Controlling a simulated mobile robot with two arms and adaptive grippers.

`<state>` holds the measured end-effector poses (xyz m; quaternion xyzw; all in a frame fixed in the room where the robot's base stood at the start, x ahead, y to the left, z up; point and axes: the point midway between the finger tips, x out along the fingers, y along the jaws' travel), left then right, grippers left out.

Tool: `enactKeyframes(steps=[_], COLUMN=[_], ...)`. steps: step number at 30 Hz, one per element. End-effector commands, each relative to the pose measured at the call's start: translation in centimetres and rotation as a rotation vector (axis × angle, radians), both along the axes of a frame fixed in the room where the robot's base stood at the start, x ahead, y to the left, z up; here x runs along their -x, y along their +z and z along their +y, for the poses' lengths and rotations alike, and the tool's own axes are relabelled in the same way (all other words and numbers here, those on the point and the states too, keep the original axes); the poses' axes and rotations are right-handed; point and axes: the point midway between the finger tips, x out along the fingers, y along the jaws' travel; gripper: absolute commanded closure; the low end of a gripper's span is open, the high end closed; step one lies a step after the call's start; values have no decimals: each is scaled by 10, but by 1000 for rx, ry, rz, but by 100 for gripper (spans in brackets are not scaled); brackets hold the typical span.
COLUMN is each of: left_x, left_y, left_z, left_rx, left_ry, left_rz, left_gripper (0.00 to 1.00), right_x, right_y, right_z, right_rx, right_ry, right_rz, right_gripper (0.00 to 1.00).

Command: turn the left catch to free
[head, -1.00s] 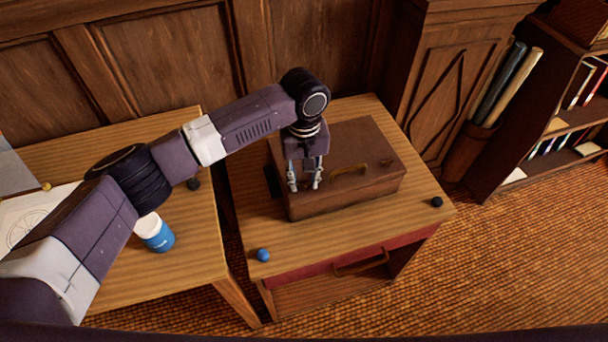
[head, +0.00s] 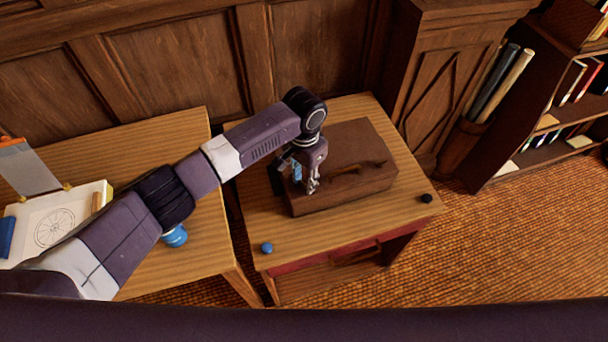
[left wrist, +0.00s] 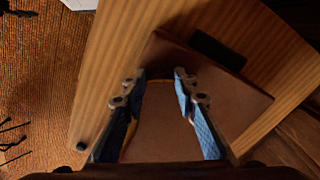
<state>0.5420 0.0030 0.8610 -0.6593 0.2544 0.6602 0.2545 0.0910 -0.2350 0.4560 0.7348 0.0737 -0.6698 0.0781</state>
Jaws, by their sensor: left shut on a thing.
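A brown case (head: 345,140) lies on the small wooden table, with a handle (head: 362,172) on its upper face. My left gripper (head: 304,187) points down at the left part of the case and is shut on the left catch, which the fingers hide. I cannot make out which way the catch points. In the left wrist view the two blue-padded fingers (left wrist: 160,78) stand apart over the brown face of the case (left wrist: 165,135). My right gripper is not in view.
A blue knob (head: 267,248) and a black knob (head: 426,198) sit near the table's front corners. A dark block (head: 275,179) stands left of the case. The left table holds a drawing (head: 55,228) and a blue-lidded or blue jar (head: 175,237), partly behind my arm.

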Motion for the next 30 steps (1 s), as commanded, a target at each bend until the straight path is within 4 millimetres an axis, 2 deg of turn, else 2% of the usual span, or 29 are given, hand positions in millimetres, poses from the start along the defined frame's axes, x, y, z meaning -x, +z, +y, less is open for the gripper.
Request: enactKeyframes(steps=[3, 15, 30], left_x=[0, 0, 0], left_y=[2, 1, 0], left_z=[0, 0, 0], left_rx=[0, 1, 1], left_ry=[-106, -406, -531], left_rz=[1, -1, -1], left_gripper=[97, 97, 97], right_x=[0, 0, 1], right_y=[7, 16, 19], right_z=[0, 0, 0], right_rx=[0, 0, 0], right_ry=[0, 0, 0], right_rz=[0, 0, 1], right_gripper=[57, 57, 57])
